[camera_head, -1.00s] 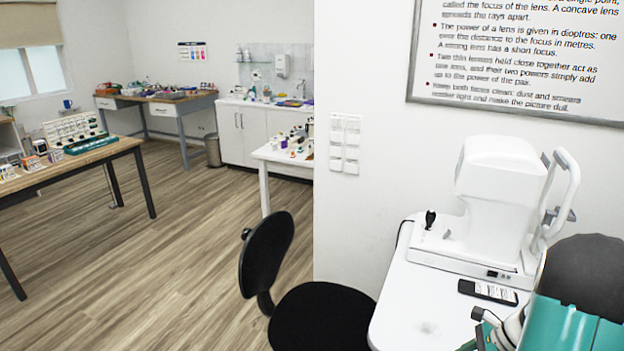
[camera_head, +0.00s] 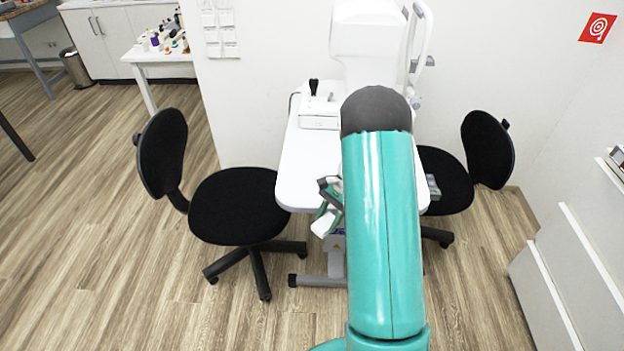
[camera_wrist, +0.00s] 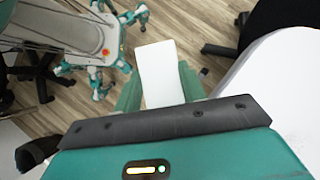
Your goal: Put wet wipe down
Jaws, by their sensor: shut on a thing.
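The wet wipe (camera_wrist: 156,57) is a white flat rectangle in the wrist view. My gripper (camera_wrist: 161,84) is shut on it, with a green finger on each side. In the head view the wipe (camera_head: 324,223) shows as a small white piece at my gripper (camera_head: 330,203), beside the front left of the white table (camera_head: 312,160). In the wrist view floor shows beyond the wipe, and the white table (camera_wrist: 280,85) lies to the right, apart from it. My teal arm hides the table's middle and part of the gripper.
A white eye-test instrument (camera_head: 320,112) stands at the table's back. Black chairs stand left (camera_head: 235,205) and right (camera_head: 448,180) of the table. The left front of the tabletop looks bare. A white cabinet (camera_head: 575,270) is at the far right.

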